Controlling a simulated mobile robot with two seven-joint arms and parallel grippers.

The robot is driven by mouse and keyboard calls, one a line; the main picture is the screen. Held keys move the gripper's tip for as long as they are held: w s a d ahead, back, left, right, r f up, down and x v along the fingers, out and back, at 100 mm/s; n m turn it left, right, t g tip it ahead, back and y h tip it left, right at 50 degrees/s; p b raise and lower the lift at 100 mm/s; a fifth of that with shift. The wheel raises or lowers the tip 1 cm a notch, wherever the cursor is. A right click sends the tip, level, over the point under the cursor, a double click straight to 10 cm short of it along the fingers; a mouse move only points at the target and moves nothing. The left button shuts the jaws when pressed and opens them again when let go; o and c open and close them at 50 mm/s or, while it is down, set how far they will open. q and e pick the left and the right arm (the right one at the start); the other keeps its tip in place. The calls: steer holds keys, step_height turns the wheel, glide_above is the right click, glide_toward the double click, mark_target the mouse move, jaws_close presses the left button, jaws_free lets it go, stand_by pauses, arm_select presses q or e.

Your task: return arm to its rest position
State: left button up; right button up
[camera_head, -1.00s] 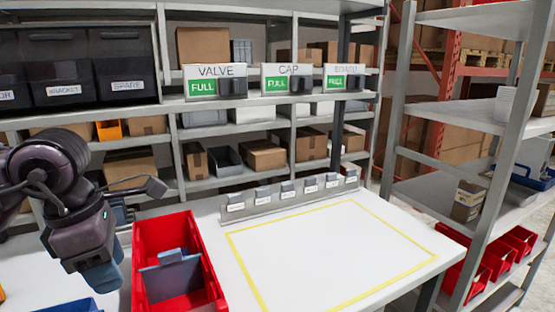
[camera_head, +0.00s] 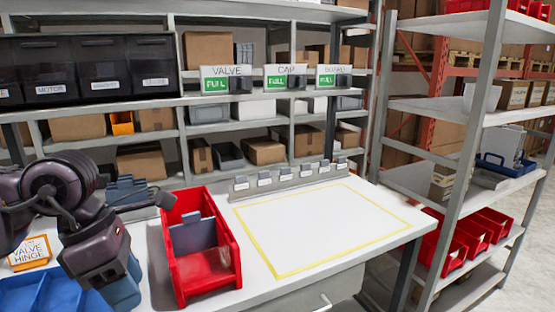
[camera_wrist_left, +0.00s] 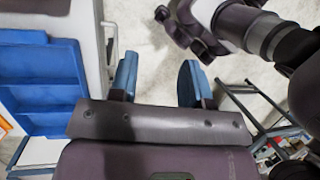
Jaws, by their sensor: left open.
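My left arm comes in from the left in the head view. Its gripper (camera_head: 124,292) points down, just left of the red bin (camera_head: 207,284) and above the front left of the white table. The gripper looks clear of the bin. In the left wrist view, its two blue fingers (camera_wrist_left: 158,80) stand apart with pale floor between them and nothing held.
A blue tray (camera_head: 28,295) lies left of the gripper, beside an orange-edged VALVE HINGE card (camera_head: 30,253). A grey divider stands in the red bin. The yellow-outlined area (camera_head: 325,228) is empty. Shelves (camera_head: 250,95) stand behind, with another rack (camera_head: 440,175) at right.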

arm_select(q)
steer(key=s+d+f+n+g+h, duration=0.15)
steer(key=d+f+n+h, duration=0.25)
steer(key=d+n+h, duration=0.65)
steer(key=w+a+f+n+t+y, duration=0.2)
steer(key=a+f+n+t, duration=0.3)
steer(key=n+t, duration=0.6)
steer(key=w+a+f+n+t+y, duration=0.2)
steer(key=a+f+n+t, duration=0.2)
steer(key=f+n+t, duration=0.65)
steer(key=s+a+f+n+g+y, duration=0.3)
steer(key=s+f+n+g+y, duration=0.1)
steer(key=s+f+n, duration=0.3)
steer(key=s+a+f+n+g+y, duration=0.4)
steer(key=s+f+n+y, duration=0.2)
steer(key=f, duration=0.6)
steer(key=s+n, duration=0.2)
steer(key=shift+a+n+g, duration=0.3)
steer(key=shift+w, duration=0.1)
steer(key=shift+c, duration=0.4)
